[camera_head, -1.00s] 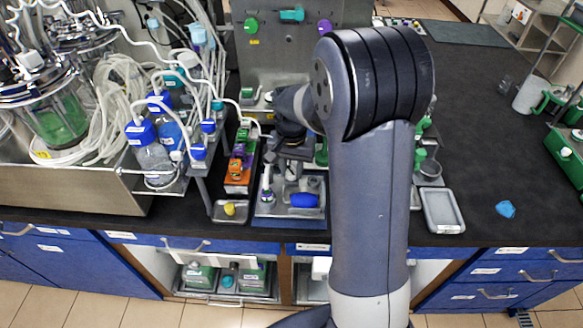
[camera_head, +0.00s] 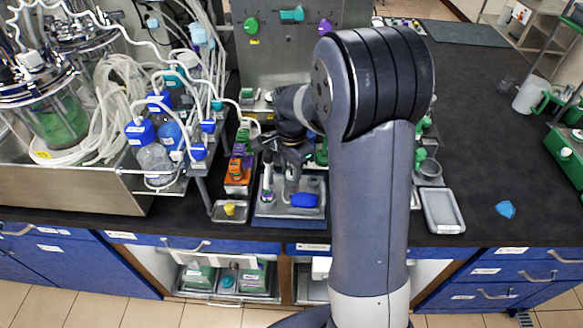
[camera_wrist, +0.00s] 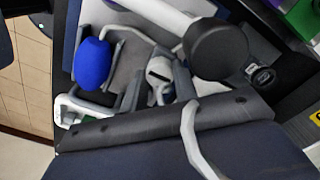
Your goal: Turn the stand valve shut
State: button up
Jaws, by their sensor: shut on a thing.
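The blue-grey stand tray (camera_head: 262,218) is on the black bench at front centre.
A black round cap on a white tube (camera_wrist: 216,48) is close beside the fingers. Blue-capped bottles (camera_head: 152,155) stand further left.

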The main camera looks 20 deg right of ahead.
dwell(0.4)
jog(key=o, duration=1)
notch_tip(320, 180, up, 11)
jog(key=shift+f, duration=0.1)
notch_tip(320, 180, down, 11)
jog(key=shift+r, duration=0.1)
dwell(0.4)
dwell(0.4)
